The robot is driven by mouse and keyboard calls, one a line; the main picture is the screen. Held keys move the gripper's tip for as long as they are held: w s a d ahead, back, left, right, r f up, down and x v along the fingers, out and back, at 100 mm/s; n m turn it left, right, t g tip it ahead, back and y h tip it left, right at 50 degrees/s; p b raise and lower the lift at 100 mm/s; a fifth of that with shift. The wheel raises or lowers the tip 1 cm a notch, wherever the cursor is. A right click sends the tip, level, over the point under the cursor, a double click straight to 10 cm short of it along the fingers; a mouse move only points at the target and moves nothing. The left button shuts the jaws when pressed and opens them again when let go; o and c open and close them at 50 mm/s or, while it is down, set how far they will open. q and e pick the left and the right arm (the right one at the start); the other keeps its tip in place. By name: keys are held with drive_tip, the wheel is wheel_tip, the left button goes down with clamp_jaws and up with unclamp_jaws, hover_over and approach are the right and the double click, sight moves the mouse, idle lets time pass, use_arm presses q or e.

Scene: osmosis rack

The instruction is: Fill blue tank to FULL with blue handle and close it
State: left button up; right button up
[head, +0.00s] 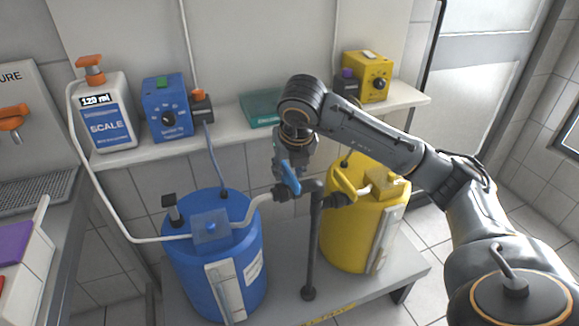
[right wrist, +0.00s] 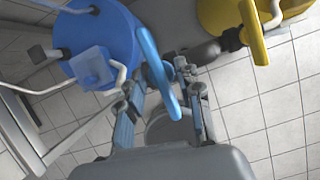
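The blue tank (head: 200,262) stands on a low grey platform, with a white gauge strip (head: 226,292) on its front; the level cannot be read. The blue handle (head: 290,177) sits on the pipe between the two tanks. My right gripper (head: 291,163) is right above and behind the handle in the head view. In the right wrist view the gripper (right wrist: 163,95) is open, its fingers apart on either side of the blue handle (right wrist: 158,75); contact cannot be told. The blue tank's top also shows there (right wrist: 98,45). My left gripper is not in view.
The yellow tank (head: 352,238) with a yellow handle (head: 343,184) stands close on the right. A dark upright pipe (head: 314,245) stands between the tanks. The shelf behind holds a scale bottle (head: 104,118), a blue box (head: 167,112) and a yellow box (head: 366,77).

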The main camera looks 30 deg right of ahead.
drive_tip(key=v, duration=1.2)
idle(0.3)
